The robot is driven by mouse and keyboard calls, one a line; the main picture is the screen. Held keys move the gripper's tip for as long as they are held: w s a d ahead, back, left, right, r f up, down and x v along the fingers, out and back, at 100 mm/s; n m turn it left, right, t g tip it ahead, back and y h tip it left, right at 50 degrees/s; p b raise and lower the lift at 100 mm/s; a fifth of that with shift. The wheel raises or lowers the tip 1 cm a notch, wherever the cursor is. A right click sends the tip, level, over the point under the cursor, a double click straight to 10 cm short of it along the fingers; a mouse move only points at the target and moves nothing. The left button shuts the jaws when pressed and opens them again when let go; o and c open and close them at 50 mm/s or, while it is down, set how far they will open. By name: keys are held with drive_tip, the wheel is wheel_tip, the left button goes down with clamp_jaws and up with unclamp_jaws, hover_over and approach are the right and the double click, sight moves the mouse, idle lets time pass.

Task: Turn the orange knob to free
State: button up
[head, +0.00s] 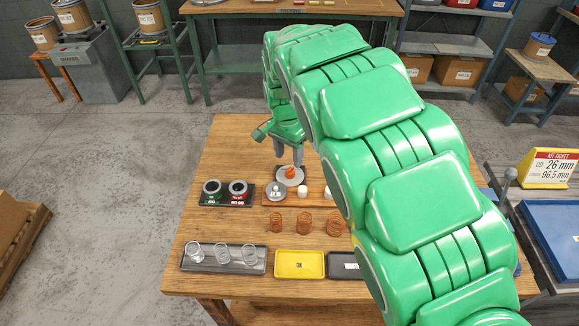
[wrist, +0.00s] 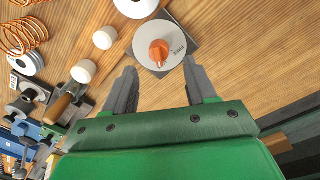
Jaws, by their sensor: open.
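The orange knob (wrist: 159,52) sits at the centre of a round pale dial (wrist: 145,42) on a grey plate, with small lettering at the dial's edge. In the head view the knob (head: 292,171) stands on its dial (head: 290,177) near the middle of the wooden table. My gripper (wrist: 160,72) is open and empty. In the wrist view its two grey fingers stand apart, with their tips to either side of the dial's near edge. In the head view my gripper (head: 289,166) points down at the knob, and I cannot tell whether it touches it. My green arm hides the table's right part.
White pegs (wrist: 83,71) and copper springs (head: 304,222) are close by. A wooden-handled tool (wrist: 65,103) lies near the left finger.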

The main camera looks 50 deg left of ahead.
sight(289, 168)
drive_tip(key=f, duration=0.5)
drive_tip(key=shift+d+f, duration=0.2)
drive_tip(key=shift+f, duration=0.05)
drive_tip(key=c, duration=1)
drive_tip(key=shift+c, duration=0.2)
